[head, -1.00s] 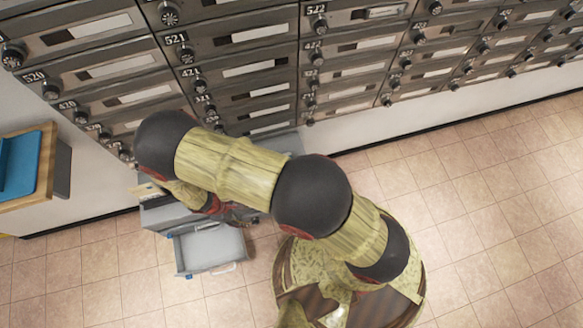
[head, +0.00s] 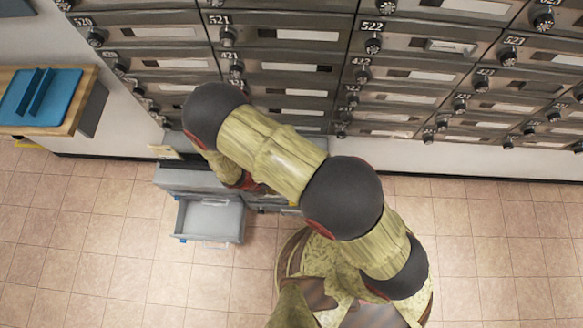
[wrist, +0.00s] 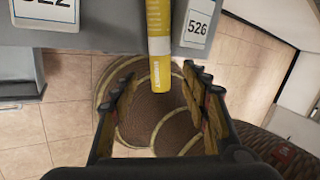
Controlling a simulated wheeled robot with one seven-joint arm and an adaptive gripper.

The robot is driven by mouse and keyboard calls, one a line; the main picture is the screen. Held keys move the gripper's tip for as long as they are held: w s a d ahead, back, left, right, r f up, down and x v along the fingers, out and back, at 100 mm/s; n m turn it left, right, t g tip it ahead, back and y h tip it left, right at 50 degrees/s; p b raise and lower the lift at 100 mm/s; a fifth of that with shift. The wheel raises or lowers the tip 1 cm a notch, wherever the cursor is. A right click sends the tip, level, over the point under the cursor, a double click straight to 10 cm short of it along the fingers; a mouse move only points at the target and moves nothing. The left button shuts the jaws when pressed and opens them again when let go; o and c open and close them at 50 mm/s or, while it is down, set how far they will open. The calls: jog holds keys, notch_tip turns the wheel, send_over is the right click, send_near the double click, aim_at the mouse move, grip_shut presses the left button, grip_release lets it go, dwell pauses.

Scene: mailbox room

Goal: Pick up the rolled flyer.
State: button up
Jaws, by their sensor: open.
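The rolled flyer (wrist: 159,42) is a yellow tube with a paler band and small print near its lower end. In the wrist view it comes down from the top edge, past a grey surface between two number cards. My gripper (wrist: 160,77) is open, with one finger on each side of the flyer's lower end. Gaps show between the flyer and both fingers. The flyer's upper end is out of frame. In the head view I cannot make out the flyer, and my arm hides the gripper.
A card marked 526 (wrist: 198,24) is close right of the flyer. In the head view, a grey cabinet with an open drawer (head: 210,219) stands below the mailbox wall (head: 300,65). A wooden table with a blue tray (head: 52,97) is at left. Tiled floor is clear at lower left.

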jog(key=b+x, duration=0.3)
jog(key=x, duration=0.4)
jog(key=shift+s+d+f, duration=0.1)
jog(key=shift+s+f, duration=0.05)
jog(key=shift+f, duration=0.1)
jog(key=shift+r, duration=0.1)
jog(key=shift+c, duration=0.3)
jog(key=c, duration=1.1)
grip_shut()
